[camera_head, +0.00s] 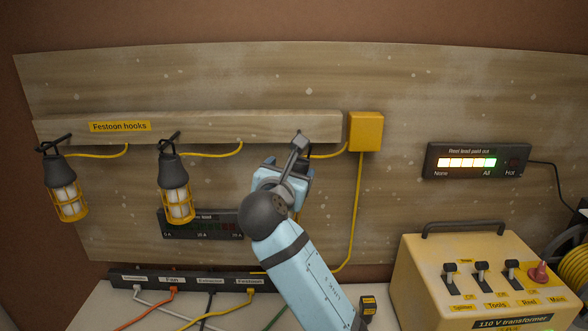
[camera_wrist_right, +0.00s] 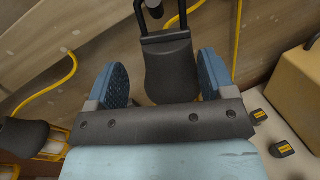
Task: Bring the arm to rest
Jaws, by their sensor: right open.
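My right arm comes up from the bottom of the head view, and its gripper (camera_head: 284,178) is in front of the wall below the right end of the festoon hooks rail (camera_head: 225,127). In the right wrist view this gripper (camera_wrist_right: 162,62) is open, its blue pads on either side of a dark lamp cap (camera_wrist_right: 171,72), with a gap on each side. The lamp's handle reaches up to a hook. In the head view my gripper hides most of this third lamp. My left gripper is not in view.
A yellow junction box (camera_head: 366,132) and cable are close to my gripper. The yellow transformer (camera_head: 480,270) stands at right. A socket strip (camera_head: 190,280) with leads lies below.

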